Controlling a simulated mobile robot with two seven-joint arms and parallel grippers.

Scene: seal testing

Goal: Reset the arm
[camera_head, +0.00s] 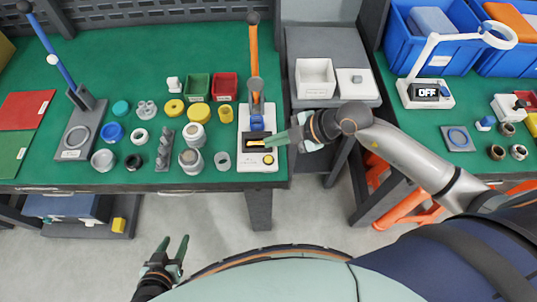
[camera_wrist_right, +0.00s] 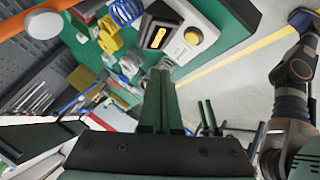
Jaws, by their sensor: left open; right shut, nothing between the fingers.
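My right arm reaches in from the right in the head view. Its gripper (camera_head: 279,139) is shut and empty, with the fingertips at the right edge of the white test device (camera_head: 257,165). I cannot tell whether they touch it. In the right wrist view the closed green fingers (camera_wrist_right: 160,80) point toward the same device (camera_wrist_right: 205,15), with its lit display and yellow button. My left gripper (camera_head: 175,250) is open and empty, low in the head view over the floor, apart from the table.
The green table (camera_head: 50,170) holds several rings, cylinders and small bins left of the device. A lever stand (camera_head: 78,135) is at its left. A grey cart (camera_head: 330,50) with two white boxes stands between the tables. The right table carries a lamp device (camera_head: 425,94) reading OFF.

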